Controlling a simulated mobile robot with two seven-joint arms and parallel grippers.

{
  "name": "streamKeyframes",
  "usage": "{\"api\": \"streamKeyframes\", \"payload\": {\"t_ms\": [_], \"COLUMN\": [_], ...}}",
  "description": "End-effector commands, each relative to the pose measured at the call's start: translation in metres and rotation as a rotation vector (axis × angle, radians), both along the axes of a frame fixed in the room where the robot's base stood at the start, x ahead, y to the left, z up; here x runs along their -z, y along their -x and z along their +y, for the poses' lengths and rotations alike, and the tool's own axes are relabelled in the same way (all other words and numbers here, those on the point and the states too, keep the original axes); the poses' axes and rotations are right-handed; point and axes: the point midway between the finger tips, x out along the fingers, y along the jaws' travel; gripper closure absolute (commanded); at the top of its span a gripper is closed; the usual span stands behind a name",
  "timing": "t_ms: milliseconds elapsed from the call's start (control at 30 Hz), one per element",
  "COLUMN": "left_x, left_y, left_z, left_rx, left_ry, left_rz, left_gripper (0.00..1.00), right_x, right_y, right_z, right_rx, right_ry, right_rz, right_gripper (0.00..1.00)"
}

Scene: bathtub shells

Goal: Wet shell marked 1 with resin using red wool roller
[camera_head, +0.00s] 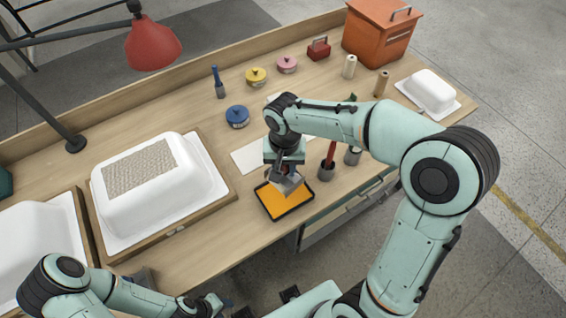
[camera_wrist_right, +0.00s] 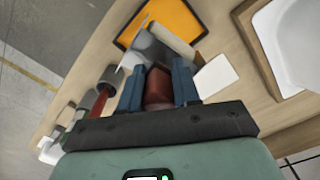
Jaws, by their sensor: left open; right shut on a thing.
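My right gripper (camera_head: 283,175) is shut on the red-brown handle (camera_wrist_right: 158,90) of a roller. The roller's pale cylinder (camera_wrist_right: 171,40) and grey frame are at the edge of a black tray (camera_head: 286,216) of orange-yellow resin (camera_head: 276,203); contact is unclear. My left gripper (camera_head: 206,304) is open and empty at the bottom edge. A white shell (camera_head: 205,178) with a grey-brown woven patch (camera_head: 140,167) lies upturned on a wooden board. Another white shell (camera_head: 35,250) is at far left. I cannot read a number on either.
Grey cups (camera_head: 326,172) with a red-handled tool stand right of the tray. Blue, yellow and pink pots, a brush and an orange box (camera_head: 380,33) are at the back. A red lamp (camera_head: 152,45) overhangs the left. A small white tub (camera_head: 431,89) is far right.

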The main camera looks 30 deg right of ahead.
Motion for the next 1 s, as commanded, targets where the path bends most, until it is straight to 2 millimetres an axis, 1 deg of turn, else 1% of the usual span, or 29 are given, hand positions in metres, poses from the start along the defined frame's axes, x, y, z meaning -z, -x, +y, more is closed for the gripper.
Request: {"api": "streamKeyframes", "payload": {"t_ms": [267,800,1000], "left_x": [0.011,0.05,0.063], "left_y": [0.007,0.028,0.034], "left_z": [0.0,0.0,0.0], "left_rx": [0.0,0.0,0.0], "left_ry": [0.0,0.0,0.0], "left_rz": [0.008,0.031,0.038], "left_gripper": [0.57,0.57,0.57], "right_x": [0.014,0.068,0.084], "right_y": [0.001,0.001,0.001], "right_z": [0.0,0.0,0.0], "right_rx": [0.0,-0.001,-0.001], "right_ry": [0.0,-0.001,-0.001], "right_rz": [0.004,0.004,0.002], "right_gripper": [0.93,0.93,0.93]}}
